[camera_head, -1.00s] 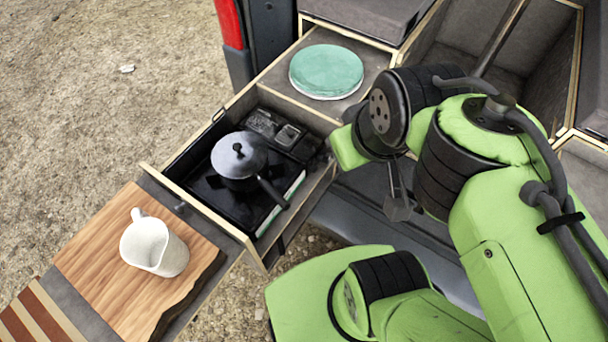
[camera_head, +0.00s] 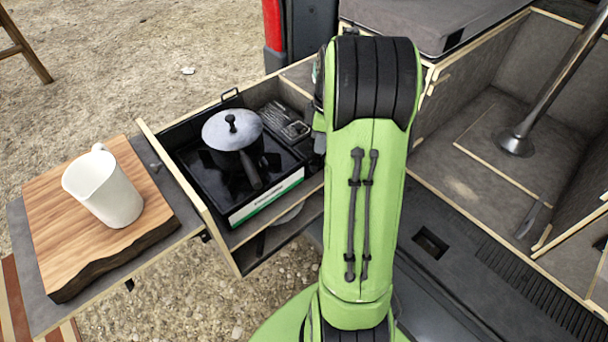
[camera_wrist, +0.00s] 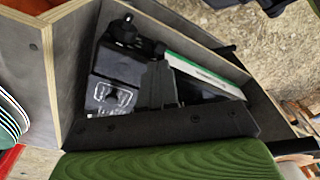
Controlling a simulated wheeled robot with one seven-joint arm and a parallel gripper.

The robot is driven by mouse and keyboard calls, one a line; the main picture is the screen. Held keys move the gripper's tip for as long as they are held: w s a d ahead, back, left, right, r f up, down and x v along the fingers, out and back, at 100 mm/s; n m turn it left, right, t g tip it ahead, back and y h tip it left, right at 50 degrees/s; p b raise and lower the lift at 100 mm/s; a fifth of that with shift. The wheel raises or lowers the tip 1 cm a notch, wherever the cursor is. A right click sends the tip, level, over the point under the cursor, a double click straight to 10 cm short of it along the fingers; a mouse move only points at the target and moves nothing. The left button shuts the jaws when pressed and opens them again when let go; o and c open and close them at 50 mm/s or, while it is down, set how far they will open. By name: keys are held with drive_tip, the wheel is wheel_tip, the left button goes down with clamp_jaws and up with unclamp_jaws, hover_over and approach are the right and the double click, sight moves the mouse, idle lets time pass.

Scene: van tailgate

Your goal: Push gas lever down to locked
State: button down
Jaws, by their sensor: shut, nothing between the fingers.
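The black camping stove (camera_head: 280,190) sits in the pulled-out drawer, with its control and gas cartridge section (camera_head: 282,122) at the far end. That section shows in the wrist view (camera_wrist: 118,66), with a white marking on it and a black knob (camera_wrist: 126,27) at its top. I cannot clearly pick out the gas lever; it is too small or hidden. My gripper (camera_wrist: 157,66) is shut and empty, its dark fingers overlapping the stove beside the control section. I cannot tell whether they touch it. In the head view my own arm hides the gripper.
A lidded pot (camera_head: 232,130) stands on the stove, its handle toward me. The drawer's wooden walls (camera_head: 187,195) close round the stove. A white mug (camera_head: 103,190) stands on the cutting board (camera_head: 60,235) at left. Van compartments (camera_head: 490,150) are at right.

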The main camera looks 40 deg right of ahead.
drive_tip(key=f+b, duration=0.6)
drive_tip(key=shift+w+a+f, duration=0.2)
drive_tip(key=shift+a+f, duration=0.05)
drive_tip(key=shift+f, duration=0.15)
drive_tip(key=shift+f+b, duration=0.75)
drive_tip(key=shift+f, duration=0.35)
drive_tip(key=shift+s+d+r+p, duration=0.3)
drive_tip(key=shift+s+d, duration=0.2)
drive_tip(key=shift+s, duration=0.1)
drive_tip(key=shift+s+d+r+p, duration=0.15)
drive_tip(key=shift+s+d+r, duration=0.15)
drive_tip(key=shift+s+d, duration=0.2)
drive_tip(key=shift+r, duration=0.1)
wheel_tip(320, 180, up, 16)
drive_tip(key=f+p, duration=0.1)
drive_tip(key=p, duration=0.5)
hover_over(317, 168)
drive_tip(key=s+d, duration=0.3)
drive_tip(key=s, duration=0.1)
drive_tip(key=shift+w+a+r, duration=0.1)
drive_tip(key=shift+w+r, duration=0.1)
drive_tip(key=shift+r, duration=0.05)
